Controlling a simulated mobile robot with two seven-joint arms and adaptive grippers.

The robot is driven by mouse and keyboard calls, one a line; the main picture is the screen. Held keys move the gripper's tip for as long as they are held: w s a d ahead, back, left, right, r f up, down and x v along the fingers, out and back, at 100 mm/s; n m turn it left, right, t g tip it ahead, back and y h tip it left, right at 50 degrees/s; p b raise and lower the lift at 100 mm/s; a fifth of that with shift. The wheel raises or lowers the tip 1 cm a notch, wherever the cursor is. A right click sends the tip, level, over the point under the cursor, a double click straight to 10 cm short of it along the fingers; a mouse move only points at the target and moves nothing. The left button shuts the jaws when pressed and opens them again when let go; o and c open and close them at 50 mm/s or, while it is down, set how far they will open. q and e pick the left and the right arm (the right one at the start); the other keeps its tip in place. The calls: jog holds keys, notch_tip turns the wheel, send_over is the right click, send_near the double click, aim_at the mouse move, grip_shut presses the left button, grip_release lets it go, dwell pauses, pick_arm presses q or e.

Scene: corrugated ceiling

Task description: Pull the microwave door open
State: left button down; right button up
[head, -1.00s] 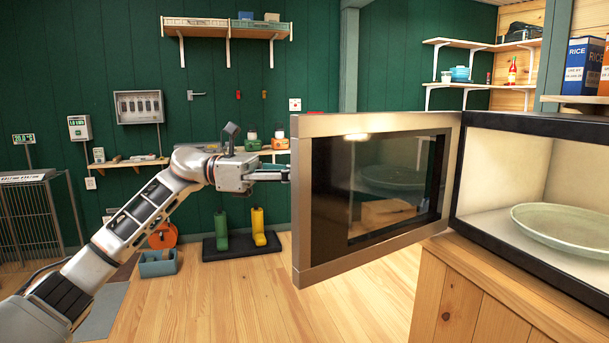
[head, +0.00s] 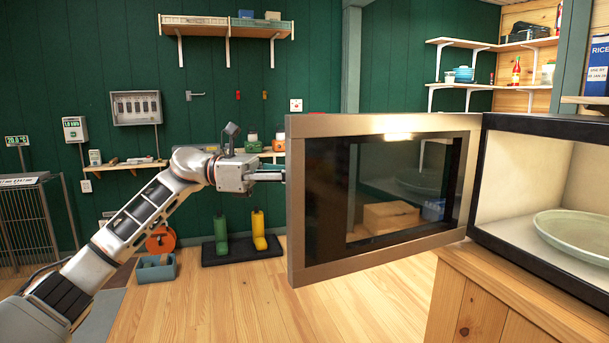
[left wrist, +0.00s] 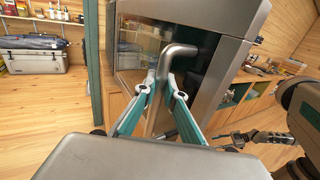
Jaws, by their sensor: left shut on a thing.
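The microwave (head: 540,168) stands at the right in the head view, its lit cavity showing with a pale green plate (head: 580,232) inside. Its door (head: 385,195), a metal frame with a dark window, stands swung out to the left of the cavity. My left gripper (head: 284,176) is at the door's free left edge; the handle is hidden there. In the left wrist view my left gripper (left wrist: 160,82) is shut on the bent metal door handle (left wrist: 178,52). My right gripper (left wrist: 265,137) shows small at the lower right of that view; its jaws are unclear.
The microwave rests on a wooden cabinet (head: 475,300). Wooden floor (head: 230,300) is clear below and left of the door. Green and yellow boots (head: 240,235) and a blue-grey bin (head: 156,268) stand by the far wall.

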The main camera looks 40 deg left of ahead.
pick_arm(q)
jog(key=c, duration=2.1)
grip_release()
jog(key=v, duration=1.2)
